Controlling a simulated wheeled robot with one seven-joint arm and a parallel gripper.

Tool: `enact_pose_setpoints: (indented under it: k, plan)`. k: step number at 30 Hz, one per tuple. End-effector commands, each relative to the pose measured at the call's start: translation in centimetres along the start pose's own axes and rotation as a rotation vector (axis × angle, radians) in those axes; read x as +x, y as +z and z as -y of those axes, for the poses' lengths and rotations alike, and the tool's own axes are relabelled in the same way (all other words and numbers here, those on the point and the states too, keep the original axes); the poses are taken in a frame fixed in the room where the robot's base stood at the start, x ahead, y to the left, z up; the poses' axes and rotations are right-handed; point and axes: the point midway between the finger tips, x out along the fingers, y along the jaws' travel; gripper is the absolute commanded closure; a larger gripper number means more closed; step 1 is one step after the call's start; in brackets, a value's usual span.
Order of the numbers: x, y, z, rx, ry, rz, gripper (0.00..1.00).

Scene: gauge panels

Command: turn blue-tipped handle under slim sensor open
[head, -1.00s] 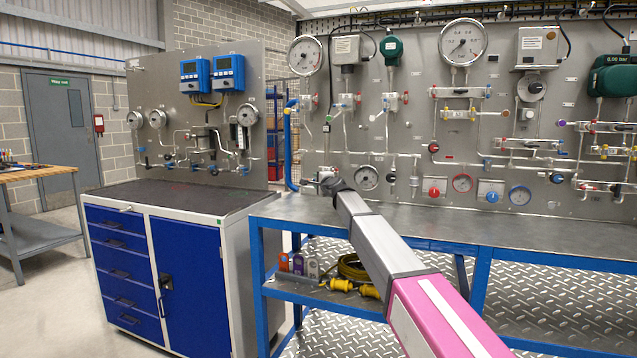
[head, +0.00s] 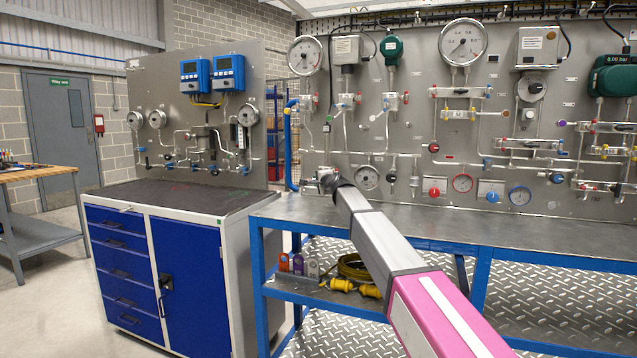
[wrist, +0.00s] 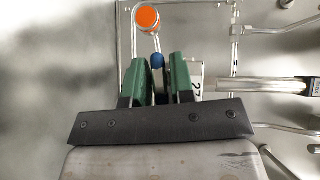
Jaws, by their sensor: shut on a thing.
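In the wrist view a blue tip (wrist: 158,62) of a handle sits between the two green fingers of my gripper (wrist: 159,75), which are shut on it. A thin metal stem runs up from the tip toward a round orange cap (wrist: 148,20). The handle's lower part is hidden by the fingers and my wrist. In the head view my gripper is at the lower left of the large gauge panel (head: 420,120), small and mostly hidden behind my arm. I cannot tell for sure which fitting there is the slim sensor.
A white tag (wrist: 196,76) stands right behind the fingers, and a metal pipe (wrist: 262,85) runs to the right. The steel bench (head: 480,225) lies below the panel. A round gauge (head: 367,178) is just right of my gripper. A blue cabinet (head: 190,280) stands at left.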

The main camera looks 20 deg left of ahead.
Motion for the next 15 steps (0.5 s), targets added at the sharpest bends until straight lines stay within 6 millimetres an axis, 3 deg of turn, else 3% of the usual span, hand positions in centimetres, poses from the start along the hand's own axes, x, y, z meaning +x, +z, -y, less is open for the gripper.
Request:
enact_pose_setpoints:
  k: [15]
  plan:
    - [0.10, -0.01, 0.07, -0.270, 0.272, 0.000, 1.00]
